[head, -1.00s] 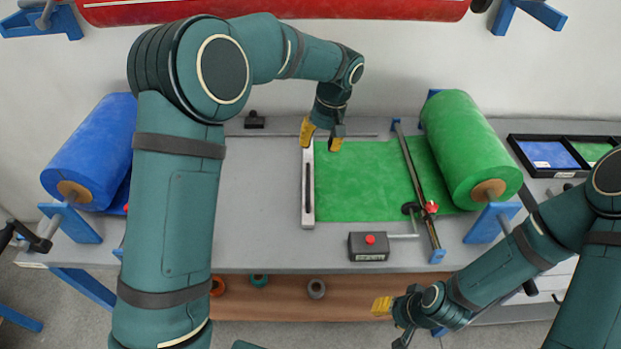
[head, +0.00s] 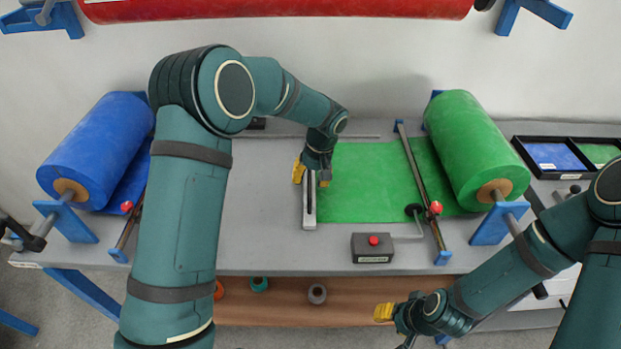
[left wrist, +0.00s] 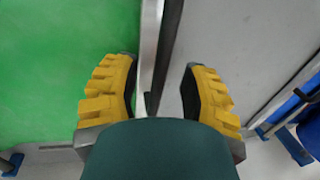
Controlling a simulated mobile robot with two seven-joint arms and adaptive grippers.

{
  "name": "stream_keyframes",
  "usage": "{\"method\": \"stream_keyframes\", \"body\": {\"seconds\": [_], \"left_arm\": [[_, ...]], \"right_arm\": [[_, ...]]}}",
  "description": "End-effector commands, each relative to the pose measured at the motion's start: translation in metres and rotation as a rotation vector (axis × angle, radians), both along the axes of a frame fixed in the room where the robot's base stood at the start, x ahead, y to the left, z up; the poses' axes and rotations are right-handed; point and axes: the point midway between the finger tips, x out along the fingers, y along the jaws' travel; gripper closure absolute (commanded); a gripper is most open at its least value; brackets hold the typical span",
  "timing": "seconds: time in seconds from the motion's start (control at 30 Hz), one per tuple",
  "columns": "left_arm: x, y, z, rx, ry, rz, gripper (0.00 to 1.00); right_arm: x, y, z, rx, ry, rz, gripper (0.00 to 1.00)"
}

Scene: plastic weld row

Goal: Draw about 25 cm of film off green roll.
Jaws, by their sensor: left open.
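The green roll (head: 465,150) sits on its stand at the right of the bench. Its green film (head: 365,185) lies flat, passing under a dark crossbar (head: 418,185) and reaching left to a pale metal bar (head: 309,212). My left gripper (head: 312,178) is open above that bar. In the left wrist view its yellow fingers (left wrist: 160,95) stand on either side of the bar (left wrist: 155,60), with gaps showing. The film (left wrist: 50,70) is on the left there. My right gripper (head: 395,328) is in front of the bench, away from the film; its opening is unclear.
A small box with a red button (head: 373,248) stands by the film's front edge. A blue roll (head: 97,150) is at the left, a red roll (head: 280,8) above. A tray (head: 560,155) is at the right. Bare bench (head: 258,215) lies left of the bar.

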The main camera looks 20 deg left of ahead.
Motion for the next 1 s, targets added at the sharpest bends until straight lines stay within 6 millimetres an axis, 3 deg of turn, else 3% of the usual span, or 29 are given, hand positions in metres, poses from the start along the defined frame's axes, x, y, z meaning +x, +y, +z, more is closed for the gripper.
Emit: {"method": "stream_keyframes", "body": {"seconds": [0.13,0.17,0.27,0.3,0.77,1.0], "left_arm": [[0.0,0.0,0.0,0.0,0.0,0.0,0.57],[0.0,0.0,0.0,0.0,0.0,0.0,0.61],[0.0,0.0,0.0,0.0,0.0,0.0,0.96],[0.0,0.0,0.0,0.0,0.0,0.0,1.0],[-0.001,0.003,-0.001,0.001,0.003,0.001,1.0],[-0.01,0.031,-0.002,0.004,0.007,0.003,1.0]], "right_arm": [[0.0,0.0,0.0,0.0,0.0,0.0,0.57],[0.0,0.0,0.0,0.0,0.0,0.0,0.57],[0.0,0.0,0.0,0.0,0.0,0.0,0.57],[0.0,0.0,0.0,0.0,0.0,0.0,0.57],[0.0,0.0,0.0,0.0,0.0,0.0,0.57],[0.0,0.0,0.001,0.0,0.001,0.0,0.57]]}}
